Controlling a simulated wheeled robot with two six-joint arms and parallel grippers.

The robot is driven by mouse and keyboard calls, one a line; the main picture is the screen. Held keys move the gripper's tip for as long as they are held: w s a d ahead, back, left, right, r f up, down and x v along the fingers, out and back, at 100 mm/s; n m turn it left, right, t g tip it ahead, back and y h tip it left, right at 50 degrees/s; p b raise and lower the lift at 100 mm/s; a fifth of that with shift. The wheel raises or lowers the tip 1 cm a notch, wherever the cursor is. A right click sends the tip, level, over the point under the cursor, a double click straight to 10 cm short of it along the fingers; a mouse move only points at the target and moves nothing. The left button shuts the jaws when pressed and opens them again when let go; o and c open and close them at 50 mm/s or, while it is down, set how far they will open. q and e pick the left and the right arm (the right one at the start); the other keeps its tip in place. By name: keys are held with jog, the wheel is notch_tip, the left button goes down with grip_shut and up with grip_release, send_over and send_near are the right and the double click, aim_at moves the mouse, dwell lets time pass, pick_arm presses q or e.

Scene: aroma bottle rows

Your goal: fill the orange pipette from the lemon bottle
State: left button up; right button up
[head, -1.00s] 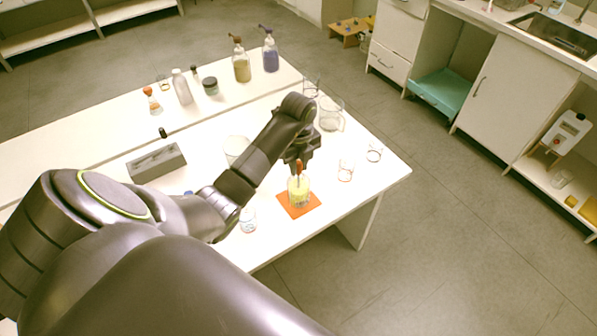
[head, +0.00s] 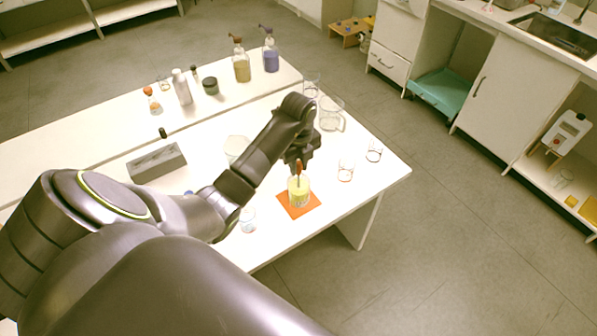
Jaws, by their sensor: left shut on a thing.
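The lemon bottle (head: 299,192), a small glass vessel with yellow liquid, stands upright on an orange mat (head: 286,206) near the table's front right. The orange pipette (head: 298,167) is upright, its orange bulb above the bottle and its lower part reaching down to the bottle's mouth. How deep the tip sits cannot be told. My left gripper (head: 300,165) is shut on the pipette, just above the bottle, pointing down. Its fingers are small and partly hidden behind the pipette and wrist. My right gripper is not in view.
Glass beakers (head: 331,115) stand behind and right of the gripper, with small glasses (head: 346,169) at right. A grey block (head: 156,162) lies at left. A small glass (head: 248,219) stands left of the mat, near the front edge.

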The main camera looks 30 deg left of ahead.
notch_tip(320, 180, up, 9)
jog(key=p, duration=0.9)
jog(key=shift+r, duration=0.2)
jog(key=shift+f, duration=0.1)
